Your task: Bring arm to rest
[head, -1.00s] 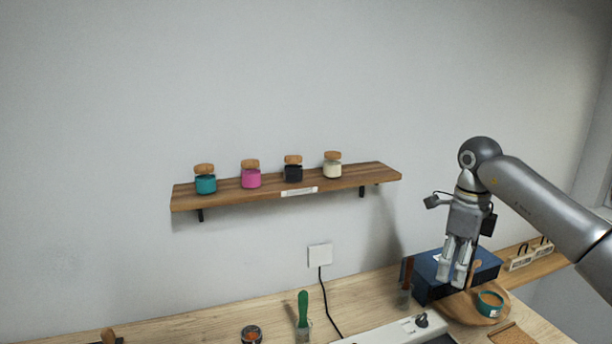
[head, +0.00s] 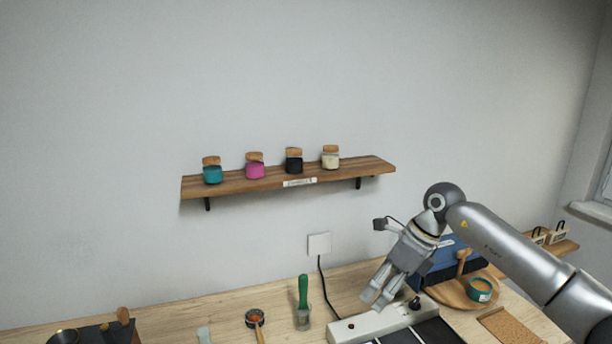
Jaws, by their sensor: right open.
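My right arm comes in from the right edge in the head view. Its gripper (head: 375,298) hangs tilted, fingers pointing down and to the left, above the white machine (head: 362,325) on the bench. The fingers are apart and I see nothing between them. Whether the fingertips touch the machine I cannot tell. My left gripper is not in view.
A wall shelf (head: 240,184) holds several cork-topped jars. A blue box (head: 440,262) and a round wooden board (head: 455,293) with a teal container (head: 479,290) lie behind and right of the gripper. The wall area above is free.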

